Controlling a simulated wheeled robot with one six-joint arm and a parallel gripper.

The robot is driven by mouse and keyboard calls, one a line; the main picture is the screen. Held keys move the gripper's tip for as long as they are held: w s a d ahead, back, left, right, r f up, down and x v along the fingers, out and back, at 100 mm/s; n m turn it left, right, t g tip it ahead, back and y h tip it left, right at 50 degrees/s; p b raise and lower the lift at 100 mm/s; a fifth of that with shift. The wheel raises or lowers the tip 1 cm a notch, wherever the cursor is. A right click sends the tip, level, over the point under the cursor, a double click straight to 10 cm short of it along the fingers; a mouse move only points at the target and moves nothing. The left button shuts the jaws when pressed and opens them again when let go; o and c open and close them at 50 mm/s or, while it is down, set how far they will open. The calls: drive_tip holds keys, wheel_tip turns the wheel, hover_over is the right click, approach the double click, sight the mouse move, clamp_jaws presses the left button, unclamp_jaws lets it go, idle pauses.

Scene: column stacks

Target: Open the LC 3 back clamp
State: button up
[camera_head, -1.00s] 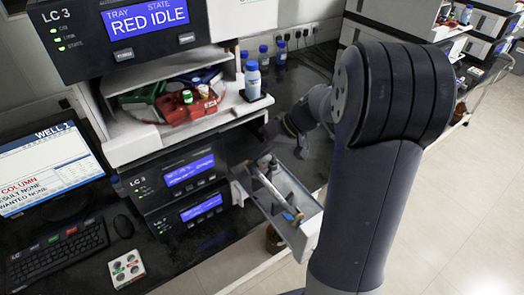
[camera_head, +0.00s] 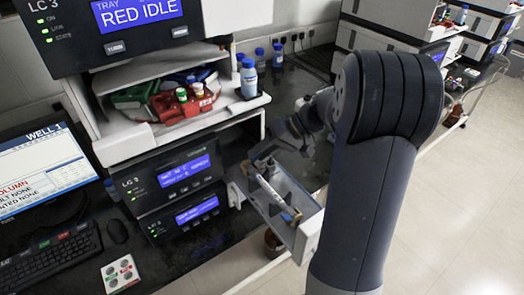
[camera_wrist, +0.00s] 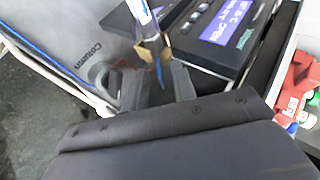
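The LC 3 module (camera_head: 135,187) has its white column drawer (camera_head: 308,236) pulled out to the right. My gripper (camera_head: 262,158) is at the far end of the tube, by the module. The back clamp is not clear there in the head view. In the wrist view, a gold clamp (camera_wrist: 152,50) grips the tube (camera_wrist: 143,13) just beyond my fingertips (camera_wrist: 155,82). The fingers are apart, with a thin blue line between them. I cannot tell whether they touch the clamp.
A shelf above LC 3 holds a red rack (camera_head: 185,103) and a blue-capped bottle (camera_head: 249,78). More bottles stand behind. A monitor (camera_head: 40,175), keyboard (camera_head: 50,258) and button pad (camera_head: 120,274) are at left. Open floor lies at right.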

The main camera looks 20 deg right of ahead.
drive_tip(key=b+v, duration=0.1)
drive_tip(key=v, duration=1)
drive_tip(key=shift+a+f, duration=0.1)
drive_tip(key=p+x, duration=0.1)
drive_tip(key=x, duration=0.9)
drive_tip(key=shift+a+f, duration=0.15)
drive_tip(key=shift+a, duration=0.2)
drive_tip(key=shift+w+a+r+h+p, duration=0.15)
drive_tip(key=shift+r+h+p, duration=0.15)
drive_tip(key=shift+p, duration=0.25)
drive_tip(key=shift+s+a+h+p, duration=0.1)
drive_tip(key=shift+s+h+p, duration=0.1)
drive_tip(key=shift+h+p, duration=0.1)
drive_tip(key=shift+h, duration=0.3)
